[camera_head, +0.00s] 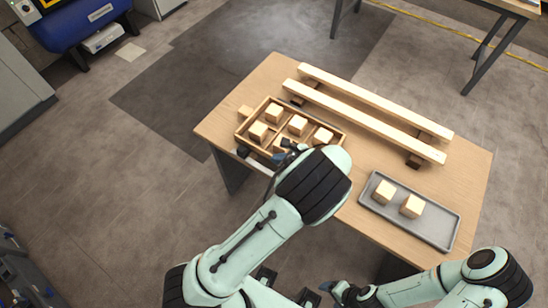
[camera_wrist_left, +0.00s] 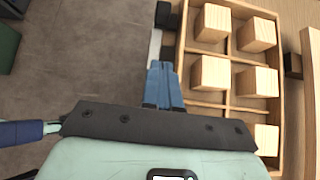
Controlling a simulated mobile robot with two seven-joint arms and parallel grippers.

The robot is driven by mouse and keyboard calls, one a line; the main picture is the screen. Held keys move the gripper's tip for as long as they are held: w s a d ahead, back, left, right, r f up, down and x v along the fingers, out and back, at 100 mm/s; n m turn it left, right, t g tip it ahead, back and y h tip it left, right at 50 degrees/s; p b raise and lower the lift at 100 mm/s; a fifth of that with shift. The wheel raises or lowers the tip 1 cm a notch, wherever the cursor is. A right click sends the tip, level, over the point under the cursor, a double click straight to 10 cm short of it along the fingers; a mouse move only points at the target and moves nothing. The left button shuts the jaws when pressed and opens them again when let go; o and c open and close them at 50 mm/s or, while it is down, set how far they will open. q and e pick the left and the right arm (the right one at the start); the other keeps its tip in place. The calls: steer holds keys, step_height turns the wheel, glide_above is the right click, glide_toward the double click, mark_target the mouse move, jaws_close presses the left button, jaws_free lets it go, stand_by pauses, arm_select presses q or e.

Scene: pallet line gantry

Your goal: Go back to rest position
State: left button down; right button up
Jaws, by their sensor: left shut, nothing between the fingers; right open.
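My left gripper (camera_wrist_left: 163,85) is shut and empty, its blue fingers beside the left wall of a wooden compartment box. In the head view the left gripper (camera_head: 285,150) is mostly hidden behind my own wrist, at the front edge of the box. My right gripper (camera_head: 333,290) is open, low in front of the table, holding nothing. The compartment box (camera_head: 241,131) holds several pale wooden cubes; the wrist view also shows the box (camera_wrist_left: 229,4). My left wrist covers part of its front.
A wooden table (camera_head: 345,188) carries two long pale beams (camera_head: 375,100) on dark supports behind the box. A grey tray (camera_head: 425,228) at the right holds two wooden cubes (camera_head: 384,191). A small wooden piece (camera_head: 245,112) lies left of the box. The floor left of the table is clear.

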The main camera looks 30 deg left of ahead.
stand_by(0.5)
arm_select(q)
steer(key=s+f+n+g+h, duration=0.4)
steer(key=s+f+n+h, duration=0.2)
steer(key=s+f, duration=0.85)
steer(key=s+d+f+n+t+h, duration=0.1)
steer(key=s+d+f+n+h, duration=0.2)
steer(key=s+d+n, duration=0.2)
steer(key=s+d+f+n+t+h, duration=0.1)
steer(key=s+d+f+n+h, duration=0.2)
steer(key=s+n, duration=0.3)
steer(key=d+n+h, duration=0.1)
steer(key=n, duration=0.4)
steer(key=shift+d+f+n+t, duration=0.3)
steer(key=shift+d+f+n, duration=0.05)
steer(key=shift+n, duration=0.05)
